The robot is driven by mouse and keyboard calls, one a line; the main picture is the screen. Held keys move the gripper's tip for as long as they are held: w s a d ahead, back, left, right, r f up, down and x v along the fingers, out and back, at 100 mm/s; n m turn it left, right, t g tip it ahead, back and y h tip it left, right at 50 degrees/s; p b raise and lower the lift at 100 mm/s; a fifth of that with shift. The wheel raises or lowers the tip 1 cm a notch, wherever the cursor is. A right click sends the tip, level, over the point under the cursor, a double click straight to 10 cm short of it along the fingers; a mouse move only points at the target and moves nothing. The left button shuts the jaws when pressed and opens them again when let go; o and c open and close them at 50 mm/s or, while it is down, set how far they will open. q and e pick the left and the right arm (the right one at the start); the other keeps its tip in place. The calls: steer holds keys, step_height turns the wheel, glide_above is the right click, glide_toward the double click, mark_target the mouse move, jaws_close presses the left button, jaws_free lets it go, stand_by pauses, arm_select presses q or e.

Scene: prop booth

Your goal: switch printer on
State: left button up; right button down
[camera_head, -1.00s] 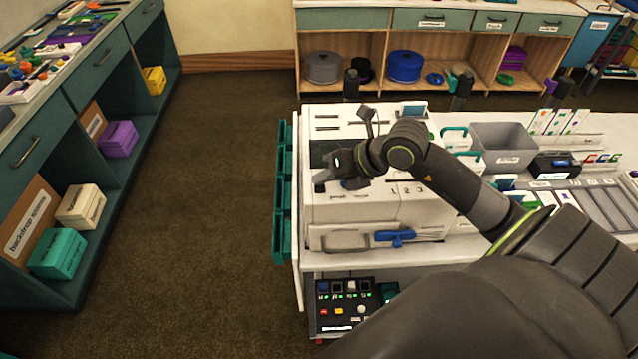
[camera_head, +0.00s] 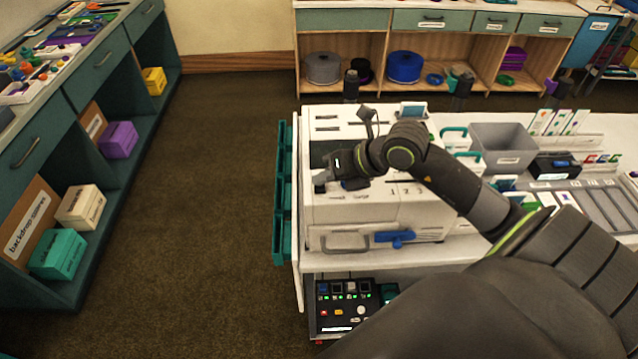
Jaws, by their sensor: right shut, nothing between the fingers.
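The printer (camera_head: 345,213) is a white boxy machine on the white table, with a blue lever (camera_head: 395,237) and a grey handle on its front and the numbers 1, 2, 3 on its top. My right gripper (camera_head: 322,183) is shut and empty, over the printer's top near its left front edge; whether it touches the surface I cannot tell. My right arm covers part of the printer's top. No switch on the printer can be made out clearly. My left gripper is not in view.
A control box (camera_head: 345,305) with lit buttons sits on a shelf below the printer. A grey bin (camera_head: 502,143) and a black device (camera_head: 553,167) stand right of it. Teal trays (camera_head: 283,190) hang at the table's left side. The brown floor on the left is clear.

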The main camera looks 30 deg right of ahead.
steer(key=shift+f, duration=0.1)
stand_by(0.5)
steer(key=shift+f+b, duration=0.4)
steer(key=shift+b, duration=0.05)
steer(key=shift+s, duration=0.1)
steer(key=shift+r, duration=0.1)
steer(key=shift+r+p, duration=0.25)
steer(key=shift+p, duration=0.05)
step_height(320, 180, up, 6)
steer(key=p, duration=0.4)
steer(key=shift+p, duration=0.4)
